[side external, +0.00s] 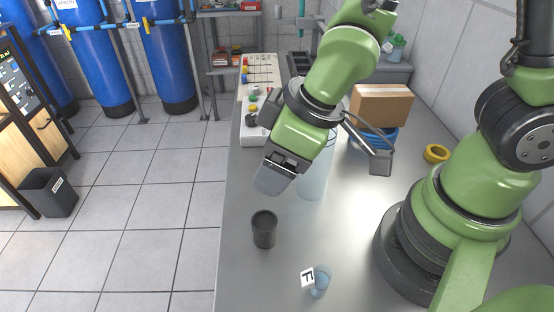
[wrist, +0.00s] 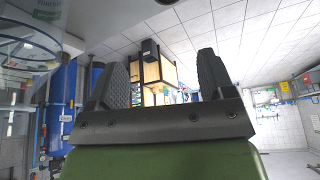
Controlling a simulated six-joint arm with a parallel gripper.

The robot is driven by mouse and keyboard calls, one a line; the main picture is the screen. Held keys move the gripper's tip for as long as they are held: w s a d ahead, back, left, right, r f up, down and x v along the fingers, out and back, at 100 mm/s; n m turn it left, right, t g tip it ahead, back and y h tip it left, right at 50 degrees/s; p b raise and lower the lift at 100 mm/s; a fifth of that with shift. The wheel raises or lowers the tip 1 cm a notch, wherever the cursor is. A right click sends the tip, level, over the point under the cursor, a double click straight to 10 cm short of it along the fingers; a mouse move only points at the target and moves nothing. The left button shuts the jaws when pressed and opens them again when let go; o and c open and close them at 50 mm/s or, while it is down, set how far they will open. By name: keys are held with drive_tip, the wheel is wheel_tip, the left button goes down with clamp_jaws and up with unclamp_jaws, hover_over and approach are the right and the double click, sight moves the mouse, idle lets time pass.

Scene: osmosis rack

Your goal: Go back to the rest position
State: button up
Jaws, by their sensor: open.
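My gripper (side external: 267,182) hangs over the left part of the steel table, in front of a tall clear cylinder (side external: 314,178). In the wrist view its two dark fingers (wrist: 158,80) stand apart with nothing between them. A black cup (side external: 264,229) stands upright on the table below my gripper, apart from it. A small clear blue container (side external: 319,283) with a white tag marked with a letter (side external: 307,278) stands near the front of the table. A large clear vessel (wrist: 30,40) shows at the upper left of the wrist view.
A cardboard box (side external: 381,105), a coiled blue hose (side external: 372,139) and a yellow ring (side external: 436,153) lie on the table's right side. A panel with coloured knobs (side external: 253,100) stands at the back left. Bare steel table (side external: 245,285) shows at the front left.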

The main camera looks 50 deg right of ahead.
drive_tip(key=s+d+r+m+t, duration=0.1)
drive_tip(key=s+d+r+m, duration=0.2)
drive_tip(key=r, duration=0.5)
drive_tip(key=s+d+r+m+t, duration=0.2)
drive_tip(key=s+d+r+m, duration=0.2)
drive_tip(key=d+r+m, duration=0.2)
drive_tip(key=shift+s+d+r, duration=0.15)
drive_tip(key=shift+d+r, duration=0.25)
drive_tip(key=shift+r, duration=0.5)
